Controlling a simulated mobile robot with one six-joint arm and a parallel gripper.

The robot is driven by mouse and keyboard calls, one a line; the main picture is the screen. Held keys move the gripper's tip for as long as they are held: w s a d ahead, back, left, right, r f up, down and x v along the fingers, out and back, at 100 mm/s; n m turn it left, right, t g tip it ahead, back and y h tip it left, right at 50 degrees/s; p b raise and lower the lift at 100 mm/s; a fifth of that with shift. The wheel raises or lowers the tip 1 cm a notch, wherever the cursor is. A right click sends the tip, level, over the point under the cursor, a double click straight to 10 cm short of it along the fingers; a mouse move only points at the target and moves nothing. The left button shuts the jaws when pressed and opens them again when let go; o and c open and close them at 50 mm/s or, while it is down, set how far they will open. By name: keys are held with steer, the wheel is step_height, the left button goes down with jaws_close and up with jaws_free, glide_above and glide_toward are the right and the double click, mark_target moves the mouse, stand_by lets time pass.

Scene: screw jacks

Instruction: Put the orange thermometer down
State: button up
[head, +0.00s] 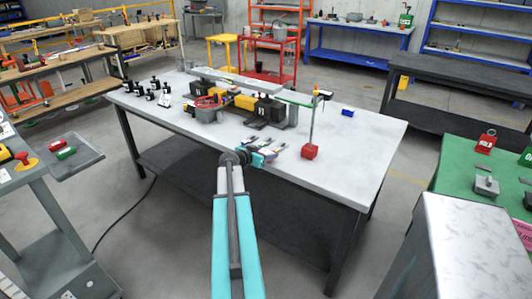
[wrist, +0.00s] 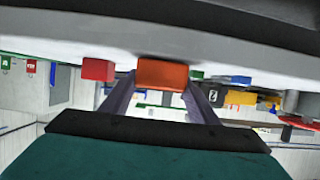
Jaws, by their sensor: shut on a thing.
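My gripper (head: 268,149) is over the near edge of the long light-topped table (head: 352,160). In the wrist view, which looks upside down, its two dark fingers (wrist: 162,95) close on an orange block-like thing, which I take as the orange thermometer (wrist: 162,74). The thermometer is at the tabletop's level in that view; I cannot tell whether it touches the top. In the head view I cannot make the thermometer out; the gripper seems to hide it.
Black and yellow jacks (head: 268,108) stand behind. A small blue box (head: 347,112) is farther right.

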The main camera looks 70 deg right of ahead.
steer(key=shift+f, duration=0.15)
stand_by(0.3)
steer(key=o, duration=1.1)
steer(key=shift+o, duration=0.2)
steer(key=shift+r, duration=0.25)
steer(key=shift+a, duration=0.35)
steer(key=b+v, duration=0.2)
steer(key=v, duration=0.9)
steer(key=shift+r, duration=0.2)
steer(key=shift+a, duration=0.1)
